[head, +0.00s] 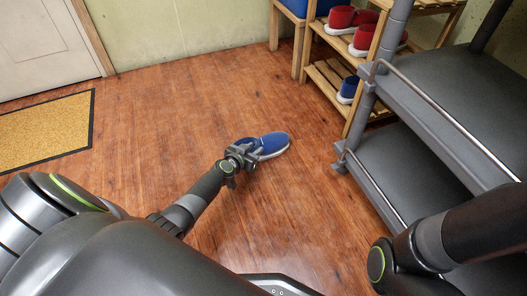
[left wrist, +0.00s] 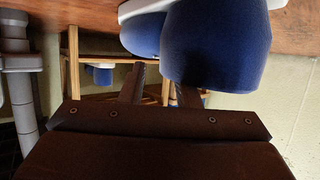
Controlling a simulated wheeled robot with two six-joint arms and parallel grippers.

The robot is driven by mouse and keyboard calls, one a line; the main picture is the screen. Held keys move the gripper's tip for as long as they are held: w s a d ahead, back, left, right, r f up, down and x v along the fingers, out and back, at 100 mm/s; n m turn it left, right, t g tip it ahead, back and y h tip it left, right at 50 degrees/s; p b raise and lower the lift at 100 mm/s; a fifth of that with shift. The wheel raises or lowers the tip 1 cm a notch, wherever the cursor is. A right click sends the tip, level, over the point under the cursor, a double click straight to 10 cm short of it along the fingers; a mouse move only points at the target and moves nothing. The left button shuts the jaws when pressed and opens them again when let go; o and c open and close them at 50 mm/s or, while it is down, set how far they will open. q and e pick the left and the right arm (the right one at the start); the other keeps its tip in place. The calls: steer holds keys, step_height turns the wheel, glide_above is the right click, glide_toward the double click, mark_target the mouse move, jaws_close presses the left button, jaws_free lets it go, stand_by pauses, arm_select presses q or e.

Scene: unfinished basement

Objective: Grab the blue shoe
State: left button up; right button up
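A blue shoe (head: 270,145) with a white sole lies on the wooden floor near the middle of the head view. Its blue upper (left wrist: 215,45) looms large at the top of the left wrist view, with the white sole at the top edge. My left gripper (head: 246,151) is at the near left end of the shoe. Its two fingers (left wrist: 160,88) show with a gap between them and their tips overlap the shoe's outline. The shoe partly hides the right finger's tip, so I cannot tell whether they clamp it. My right gripper is not in view.
A wooden rack (head: 330,75) at the back holds red shoes (head: 345,19) and another blue shoe (head: 348,90). A grey shelf unit (head: 420,105) stands at right. A yellow doormat (head: 45,130) lies at left. Floor around the shoe is clear.

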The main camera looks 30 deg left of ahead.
arm_select(q)
steer(key=shift+w, duration=0.2)
jaws_close()
steer(key=shift+s+f, duration=0.15)
steer(key=shift+f, duration=0.05)
stand_by(1.1)
